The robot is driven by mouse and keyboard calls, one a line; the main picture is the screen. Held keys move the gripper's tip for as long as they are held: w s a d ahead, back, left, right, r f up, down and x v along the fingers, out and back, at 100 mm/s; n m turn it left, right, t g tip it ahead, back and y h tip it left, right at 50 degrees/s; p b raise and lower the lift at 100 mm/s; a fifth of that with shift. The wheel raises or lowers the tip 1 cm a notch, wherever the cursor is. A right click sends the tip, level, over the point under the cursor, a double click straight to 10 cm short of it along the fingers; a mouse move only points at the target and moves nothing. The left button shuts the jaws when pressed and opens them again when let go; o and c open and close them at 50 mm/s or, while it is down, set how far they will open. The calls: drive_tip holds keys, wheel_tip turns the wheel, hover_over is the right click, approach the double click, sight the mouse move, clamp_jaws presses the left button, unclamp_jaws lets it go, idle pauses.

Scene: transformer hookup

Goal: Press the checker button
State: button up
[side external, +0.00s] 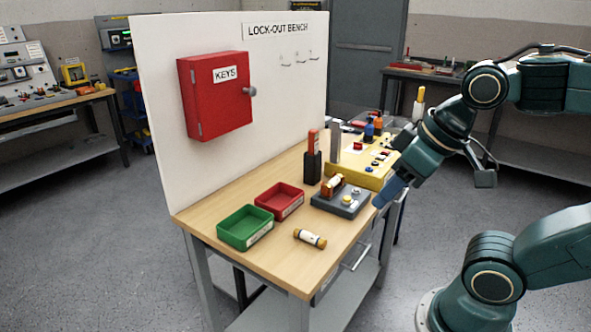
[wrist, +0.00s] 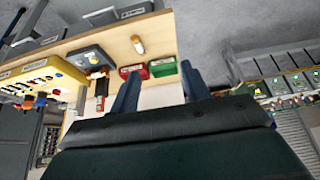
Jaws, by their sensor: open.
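A grey box (side external: 328,204), which looks like the checker, sits on the bench. I cannot tell for certain which is the checker button. In the wrist view the box (wrist: 83,60) is at upper left. My gripper (side external: 382,197) is to the right of the box in the side view, apart from it and pointing down-left. In the wrist view its two fingers (wrist: 160,70) stand wide apart with nothing between them.
A yellow panel (side external: 357,177) with buttons stands behind the box. A black holder (side external: 312,168) with a red-topped piece is near the board. Red (side external: 280,208) and green (side external: 238,240) trays and a loose fuse (side external: 310,238) lie at left. The bench's front corner is bare.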

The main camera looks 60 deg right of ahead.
drive_tip(key=shift+c, duration=0.5)
clamp_jaws()
idle(1.1)
